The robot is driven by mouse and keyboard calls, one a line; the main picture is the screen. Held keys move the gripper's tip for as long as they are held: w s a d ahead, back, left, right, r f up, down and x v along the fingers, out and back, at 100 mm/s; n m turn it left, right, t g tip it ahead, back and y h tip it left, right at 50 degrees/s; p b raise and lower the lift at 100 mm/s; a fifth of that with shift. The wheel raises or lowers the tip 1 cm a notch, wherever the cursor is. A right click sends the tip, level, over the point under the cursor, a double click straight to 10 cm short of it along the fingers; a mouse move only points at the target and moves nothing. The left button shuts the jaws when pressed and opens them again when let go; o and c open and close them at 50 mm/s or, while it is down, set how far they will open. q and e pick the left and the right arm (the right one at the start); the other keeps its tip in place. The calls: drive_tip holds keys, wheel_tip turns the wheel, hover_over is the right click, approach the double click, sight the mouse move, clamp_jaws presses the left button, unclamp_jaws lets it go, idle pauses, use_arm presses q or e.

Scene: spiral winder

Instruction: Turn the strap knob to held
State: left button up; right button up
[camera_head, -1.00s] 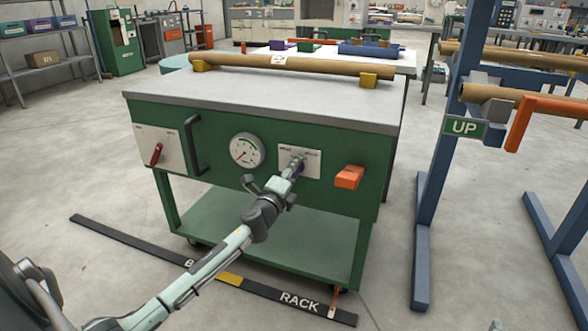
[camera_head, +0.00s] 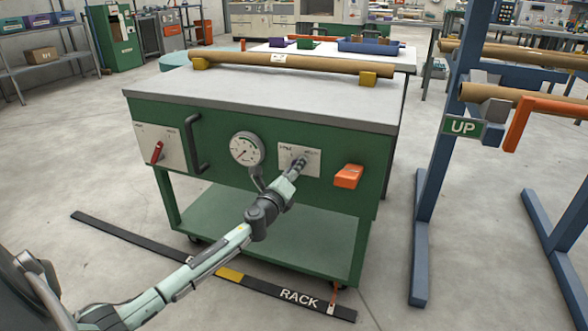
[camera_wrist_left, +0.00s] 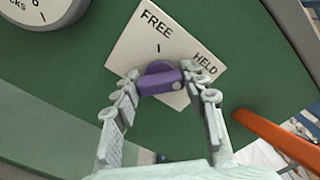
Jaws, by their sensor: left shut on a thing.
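The strap knob (camera_wrist_left: 160,82) is purple and sits on a white plate (camera_wrist_left: 140,30) with the words FREE and HELD. In the left wrist view its bar lies nearly level, with a pale dot near its right end. A dark tick on the plate shows above it. I cannot tell which word the knob points to. My left gripper (camera_head: 297,168) is at the knob plate on the green cart's front, and its fingers are shut on the knob from both sides. In the head view the gripper hides the knob. My right gripper is not in view.
The green cart (camera_head: 262,97) carries a brown tube (camera_head: 300,63) on its top. A round gauge (camera_head: 246,149) is left of the knob plate and an orange block (camera_head: 348,176) is right of it. A red lever (camera_head: 157,152) and a black handle (camera_head: 194,143) are further left.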

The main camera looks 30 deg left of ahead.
use_arm(q)
drive_tip(key=o, duration=1.2)
drive_tip(key=shift+c, duration=0.2)
drive_tip(key=v, duration=1.2)
